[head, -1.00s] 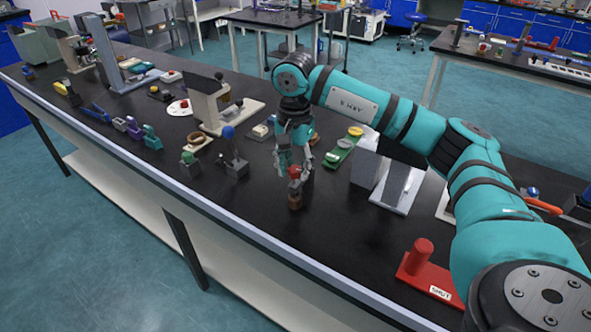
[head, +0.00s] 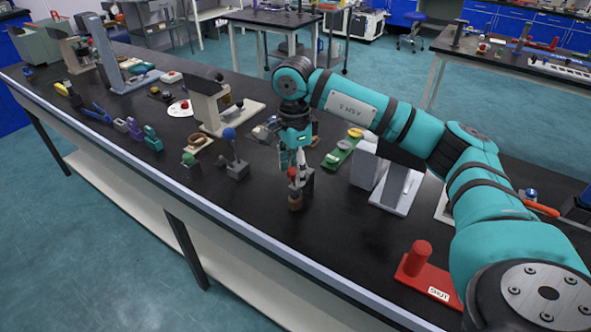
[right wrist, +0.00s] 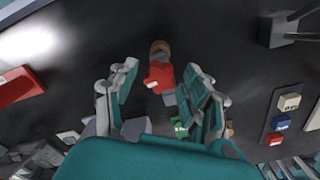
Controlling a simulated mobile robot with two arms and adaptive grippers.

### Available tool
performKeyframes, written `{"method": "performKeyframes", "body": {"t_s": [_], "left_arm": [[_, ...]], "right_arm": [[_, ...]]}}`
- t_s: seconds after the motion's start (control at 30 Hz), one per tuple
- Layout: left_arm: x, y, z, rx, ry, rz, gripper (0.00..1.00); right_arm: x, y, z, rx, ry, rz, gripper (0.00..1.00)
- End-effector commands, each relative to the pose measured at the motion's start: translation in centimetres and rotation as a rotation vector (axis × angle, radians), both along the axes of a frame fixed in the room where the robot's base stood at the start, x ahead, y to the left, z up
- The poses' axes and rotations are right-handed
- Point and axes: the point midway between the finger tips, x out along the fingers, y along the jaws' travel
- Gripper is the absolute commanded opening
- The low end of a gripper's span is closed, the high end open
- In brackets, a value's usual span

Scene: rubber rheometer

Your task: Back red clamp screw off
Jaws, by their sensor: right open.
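The red clamp screw (head: 292,175) tops a small grey and brown clamp (head: 295,201) standing on the black bench. In the right wrist view the red screw head (right wrist: 160,77) lies between the two fingers, with the brown part (right wrist: 160,48) beyond it. My right gripper (head: 293,168) points down over the screw, its fingers around it. In the wrist view the right gripper (right wrist: 162,82) is open, with a gap on either side of the red head. My left gripper does not show in any view.
A red block labelled SHUT (head: 428,275) stands at the bench's front right. A green strip (head: 342,151) lies behind right. The bench in front of the clamp is clear.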

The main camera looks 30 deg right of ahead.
Motion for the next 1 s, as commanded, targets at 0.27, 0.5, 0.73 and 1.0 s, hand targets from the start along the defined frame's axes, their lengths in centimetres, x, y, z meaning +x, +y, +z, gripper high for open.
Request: {"method": "performKeyframes", "body": {"t_s": [0.27,0.5,0.73,1.0], "left_arm": [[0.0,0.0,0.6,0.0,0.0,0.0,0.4],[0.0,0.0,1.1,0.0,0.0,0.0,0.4],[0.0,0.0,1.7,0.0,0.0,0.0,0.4],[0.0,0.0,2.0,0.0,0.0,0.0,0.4]], "right_arm": [[0.0,0.0,0.1,0.0,0.0,-0.253,0.48],[0.0,0.0,0.1,0.0,0.001,-0.556,0.48],[0.0,0.0,0.1,-0.001,0.001,-0.78,0.48],[0.1,0.0,0.0,0.0,0.0,-0.995,0.48]]}}
